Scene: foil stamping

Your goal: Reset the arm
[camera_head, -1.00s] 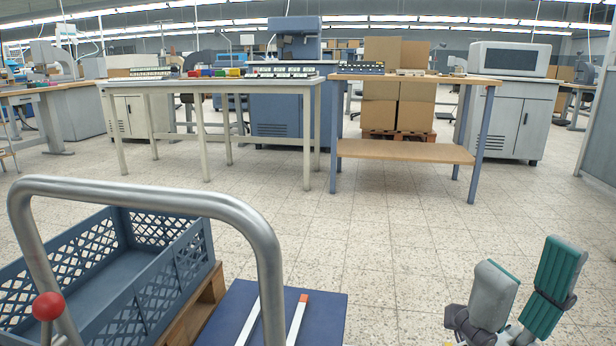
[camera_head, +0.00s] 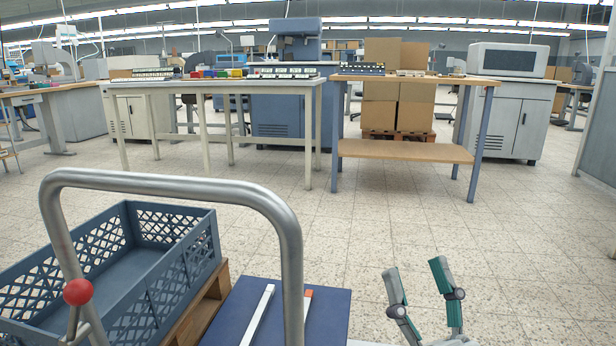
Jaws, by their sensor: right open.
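My right gripper (camera_head: 422,293) is at the lower right of the head view, its two grey and green fingers spread apart with nothing between them. It points up over the tiled floor, to the right of a dark blue panel (camera_head: 335,322). My left gripper is not in the view.
A metal handle (camera_head: 170,183) with a red knob (camera_head: 78,291) arches at the lower left, in front of an empty-looking blue crate (camera_head: 200,240). Two tables, a white one (camera_head: 215,87) and a wooden one (camera_head: 405,153), stand ahead. Tiled floor between is clear.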

